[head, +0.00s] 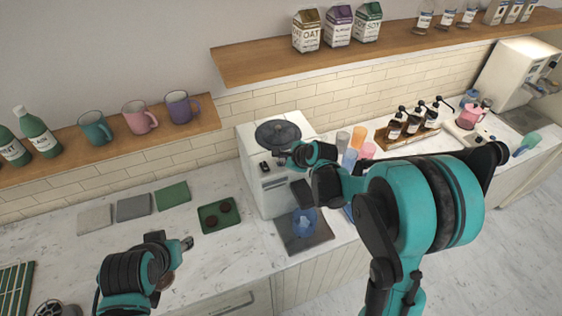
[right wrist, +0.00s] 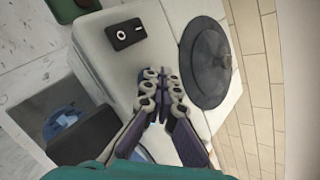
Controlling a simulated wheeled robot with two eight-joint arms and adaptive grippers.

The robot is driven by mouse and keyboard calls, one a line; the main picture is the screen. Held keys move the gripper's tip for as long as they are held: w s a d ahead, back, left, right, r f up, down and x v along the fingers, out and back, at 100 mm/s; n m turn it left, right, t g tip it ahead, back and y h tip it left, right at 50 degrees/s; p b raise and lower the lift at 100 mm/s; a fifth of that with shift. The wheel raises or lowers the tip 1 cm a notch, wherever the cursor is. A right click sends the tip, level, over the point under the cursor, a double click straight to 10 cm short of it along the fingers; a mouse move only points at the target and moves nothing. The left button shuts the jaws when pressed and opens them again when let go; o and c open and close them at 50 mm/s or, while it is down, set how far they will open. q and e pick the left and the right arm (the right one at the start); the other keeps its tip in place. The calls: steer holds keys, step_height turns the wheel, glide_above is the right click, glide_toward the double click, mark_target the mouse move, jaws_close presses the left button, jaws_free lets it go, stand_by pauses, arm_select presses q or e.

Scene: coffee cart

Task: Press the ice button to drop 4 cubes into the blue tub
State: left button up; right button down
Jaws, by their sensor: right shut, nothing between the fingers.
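The white ice machine (head: 252,150) stands on the counter with a dark round lid on top. Its black button box with a light ring (right wrist: 125,34) sits on the top near the front edge; it also shows in the head view (head: 264,167). The blue tub (head: 304,222) stands on a dark tray (head: 318,239) at the machine's front; part of it shows in the right wrist view (right wrist: 66,126). Any cubes in it cannot be made out. My right gripper (head: 283,157) is shut and empty, above the machine top beside the button, apart from it. My left gripper (head: 186,243) is low over the counter, its jaws unclear.
A green tray (head: 214,228) with dark round items lies left of the machine. Cups (head: 342,141) and a wooden tray of pump bottles (head: 382,146) stand to the right. Shelves with mugs (head: 140,118) and cartons (head: 338,25) hang above.

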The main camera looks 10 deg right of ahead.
steer(key=shift+r+p, duration=0.6)
steer(key=shift+r, duration=0.3)
steer(key=shift+r, duration=0.1)
steer(key=shift+r+p, duration=1.7)
steer(key=shift+r, duration=0.75)
